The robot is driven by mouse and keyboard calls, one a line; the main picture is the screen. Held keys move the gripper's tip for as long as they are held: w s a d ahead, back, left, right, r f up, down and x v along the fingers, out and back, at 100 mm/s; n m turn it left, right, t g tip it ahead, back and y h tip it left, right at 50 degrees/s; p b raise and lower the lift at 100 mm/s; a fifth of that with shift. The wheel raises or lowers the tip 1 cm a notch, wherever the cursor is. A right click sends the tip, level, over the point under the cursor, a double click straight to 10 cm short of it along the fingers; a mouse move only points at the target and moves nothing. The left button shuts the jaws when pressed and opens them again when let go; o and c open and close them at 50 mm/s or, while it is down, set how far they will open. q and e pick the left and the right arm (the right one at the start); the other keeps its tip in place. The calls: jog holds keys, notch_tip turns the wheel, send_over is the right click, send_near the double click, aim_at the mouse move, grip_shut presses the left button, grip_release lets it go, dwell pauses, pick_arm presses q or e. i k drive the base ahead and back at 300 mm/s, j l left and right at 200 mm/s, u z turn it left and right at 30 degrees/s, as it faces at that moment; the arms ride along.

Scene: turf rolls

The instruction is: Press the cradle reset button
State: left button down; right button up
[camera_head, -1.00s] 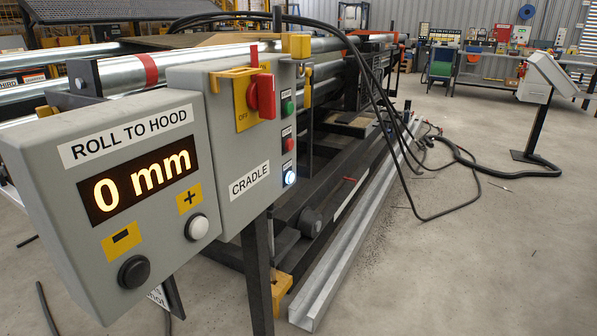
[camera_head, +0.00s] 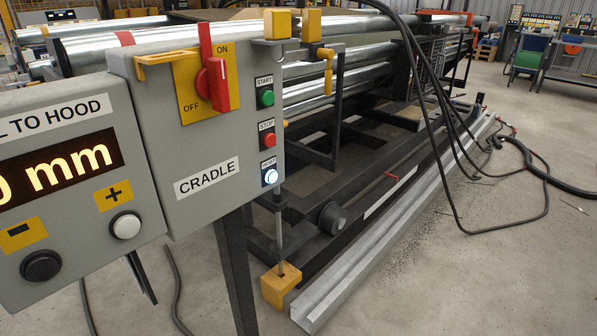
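The grey cradle control box (camera_head: 205,205) stands at the left centre of the head view. On its right-hand part are a green start button (camera_head: 267,98), a red stop button (camera_head: 269,139) and, below them, a lit white-blue button (camera_head: 271,176). The small label above the lit button is too small to read surely; it is likely the reset. A red rotary switch (camera_head: 213,84) on a yellow plate sits left of the buttons, its handle upright toward ON. Neither of my grippers is in view.
A roll-to-hood box (camera_head: 75,190) with a lit mm display and two round buttons adjoins on the left. Steel rollers and a dark frame (camera_head: 300,215) lie behind. Black cables (camera_head: 455,170) hang at the right. A metal channel (camera_head: 390,225) lies on the floor, with open floor to its right.

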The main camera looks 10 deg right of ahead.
aim_at(271, 175)
jog(key=l, duration=0.75)
jog(key=i+l, duration=0.15)
jog(key=l, duration=0.6)
